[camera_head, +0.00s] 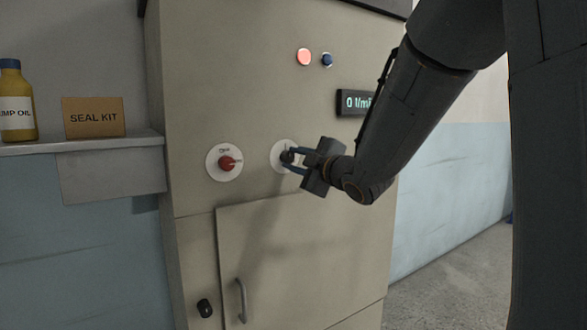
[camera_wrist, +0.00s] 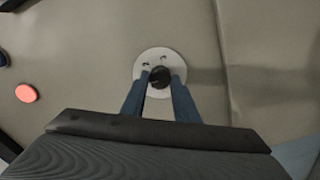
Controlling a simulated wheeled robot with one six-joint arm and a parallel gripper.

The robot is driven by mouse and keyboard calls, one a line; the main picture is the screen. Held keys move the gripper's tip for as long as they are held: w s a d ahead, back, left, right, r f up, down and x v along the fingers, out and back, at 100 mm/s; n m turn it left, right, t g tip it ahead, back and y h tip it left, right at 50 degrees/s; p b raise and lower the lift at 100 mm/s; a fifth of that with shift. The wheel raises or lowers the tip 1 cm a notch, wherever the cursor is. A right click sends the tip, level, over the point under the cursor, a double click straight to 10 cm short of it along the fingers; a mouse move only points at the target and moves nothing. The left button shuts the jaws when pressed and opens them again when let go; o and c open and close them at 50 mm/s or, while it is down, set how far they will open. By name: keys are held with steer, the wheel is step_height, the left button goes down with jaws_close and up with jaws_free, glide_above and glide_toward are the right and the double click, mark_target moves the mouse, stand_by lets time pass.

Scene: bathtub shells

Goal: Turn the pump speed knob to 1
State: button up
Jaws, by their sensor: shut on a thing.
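The pump speed knob is a small black knob (camera_head: 287,156) on a round white dial plate (camera_head: 277,146) on the front of a beige cabinet. In the wrist view the black knob (camera_wrist: 160,77) sits between the two blue fingers, with the white plate (camera_wrist: 152,57) around and behind it. My gripper (camera_head: 294,160) reaches in from the right and is shut on the knob. The marks on the plate are too small to read, and the knob's pointer cannot be made out. A display (camera_head: 356,102) above reads 0, with its unit partly hidden by my arm.
A red knob (camera_head: 227,163) on its own white plate is left of my gripper. A lit red lamp (camera_head: 304,57) and a blue button (camera_head: 327,60) are above. A cabinet door with a handle (camera_head: 241,300) is below. A shelf (camera_head: 100,143) at left holds a bottle (camera_head: 17,103) and a SEAL KIT box (camera_head: 94,117).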

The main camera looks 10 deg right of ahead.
steer(key=shift+f+n+b, duration=0.1)
steer(key=shift+n+b, duration=0.2)
steer(key=shift+n, duration=0.1)
steer(key=o, duration=1.1)
steer(key=shift+c, duration=0.2)
steer(key=v, duration=0.8)
